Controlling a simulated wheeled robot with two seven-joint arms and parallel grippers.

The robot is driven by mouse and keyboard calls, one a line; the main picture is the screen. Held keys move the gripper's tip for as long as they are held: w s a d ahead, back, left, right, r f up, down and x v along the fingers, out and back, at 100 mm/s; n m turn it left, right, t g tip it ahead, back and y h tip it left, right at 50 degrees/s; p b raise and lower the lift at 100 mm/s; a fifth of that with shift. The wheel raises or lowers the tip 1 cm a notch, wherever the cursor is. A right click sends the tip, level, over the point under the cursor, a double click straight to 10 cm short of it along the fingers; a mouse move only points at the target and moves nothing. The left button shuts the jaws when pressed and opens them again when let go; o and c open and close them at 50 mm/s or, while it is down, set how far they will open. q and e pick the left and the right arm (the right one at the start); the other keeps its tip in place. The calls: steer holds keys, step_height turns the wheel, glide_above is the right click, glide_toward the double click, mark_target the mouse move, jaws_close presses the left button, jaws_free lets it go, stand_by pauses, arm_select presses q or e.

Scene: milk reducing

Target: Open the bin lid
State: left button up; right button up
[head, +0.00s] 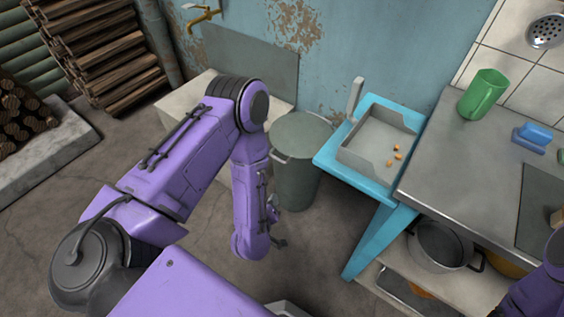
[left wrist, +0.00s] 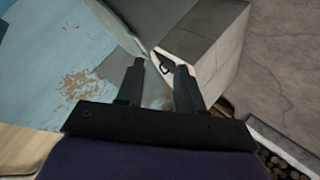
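The bin (head: 297,178) is a grey-green round container on the floor, between the concrete basin and the blue side table. Its round lid (head: 302,134) lies flat on top and looks closed, with a small handle at the front left edge. My left gripper (head: 278,228) hangs in front of the bin, low on its left side, and overlaps it in the head view; whether it touches cannot be told. In the left wrist view the two fingers (left wrist: 160,75) are apart with nothing between them. My right gripper is out of view.
The blue table (head: 333,160) holds a grey tray (head: 359,162) with small orange bits. A counter (head: 450,130) with a green jug (head: 483,94) stands at the right, a pot (head: 440,245) below it. Floor in front of the bin is open.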

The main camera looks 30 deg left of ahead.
arm_select(q)
steer(key=w+f+n+t+y+b, duration=0.35)
steer(key=w+f+n+b, duration=0.3)
steer(key=w+b, duration=0.25)
steer(key=n+y+b, duration=0.5)
steer(key=n+b, duration=0.3)
steer(key=n, duration=0.1)
glide_toward(277, 158)
steer(key=f, duration=0.1)
steer(key=b+x, duration=0.1)
steer(key=x, duration=0.9)
steer(key=shift+w+r, duration=0.15)
steer(key=shift+r, duration=0.05)
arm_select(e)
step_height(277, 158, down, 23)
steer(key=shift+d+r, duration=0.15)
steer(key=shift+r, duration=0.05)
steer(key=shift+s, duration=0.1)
